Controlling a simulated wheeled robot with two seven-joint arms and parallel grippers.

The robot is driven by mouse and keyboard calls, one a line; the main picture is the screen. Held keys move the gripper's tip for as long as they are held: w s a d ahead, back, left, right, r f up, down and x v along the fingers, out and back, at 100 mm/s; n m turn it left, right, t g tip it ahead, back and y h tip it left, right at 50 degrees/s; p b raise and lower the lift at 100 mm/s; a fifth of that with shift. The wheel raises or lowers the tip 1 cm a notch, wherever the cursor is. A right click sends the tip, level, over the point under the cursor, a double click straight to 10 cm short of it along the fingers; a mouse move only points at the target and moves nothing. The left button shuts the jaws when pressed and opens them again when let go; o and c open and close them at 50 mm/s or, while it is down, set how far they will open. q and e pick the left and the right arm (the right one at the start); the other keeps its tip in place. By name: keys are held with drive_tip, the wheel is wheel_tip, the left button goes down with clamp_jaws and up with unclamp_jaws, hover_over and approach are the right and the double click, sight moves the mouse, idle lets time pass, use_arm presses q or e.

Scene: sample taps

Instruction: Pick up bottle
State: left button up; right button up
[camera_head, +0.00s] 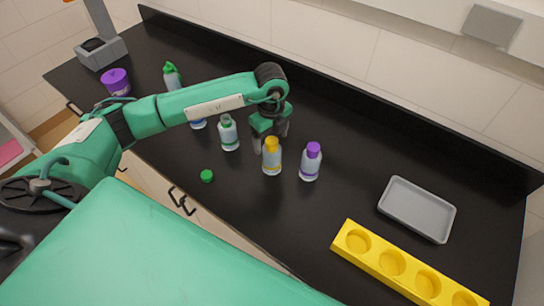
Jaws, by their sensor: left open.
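Several bottles stand upright on the black counter. A yellow-capped bottle (271,157) is in the middle. A purple-capped bottle (310,163) is to its right. A bottle with no cap on its top (229,134) is to its left. A green-capped bottle (172,77) stands farther back left. Part of another bottle (199,124) shows below my left arm, its upper part hidden. My left gripper (269,143) is open, pointing down just behind the yellow-capped bottle. I cannot tell whether its fingers touch that bottle. My right gripper is out of view.
A loose green cap (207,176) lies near the front edge. A grey tray (417,209) and a yellow rack with round holes (392,264) are at the right. A purple container (116,83) and a grey device (101,53) are at the back left.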

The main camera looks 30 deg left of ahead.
sight(272, 155)
use_arm(q)
wheel_tip(272, 155, down, 3)
drive_tip(key=shift+f+p, duration=0.1)
drive_tip(key=shift+p, duration=0.7)
drive_tip(key=shift+f, duration=0.3)
drive_tip(key=c, duration=1.5)
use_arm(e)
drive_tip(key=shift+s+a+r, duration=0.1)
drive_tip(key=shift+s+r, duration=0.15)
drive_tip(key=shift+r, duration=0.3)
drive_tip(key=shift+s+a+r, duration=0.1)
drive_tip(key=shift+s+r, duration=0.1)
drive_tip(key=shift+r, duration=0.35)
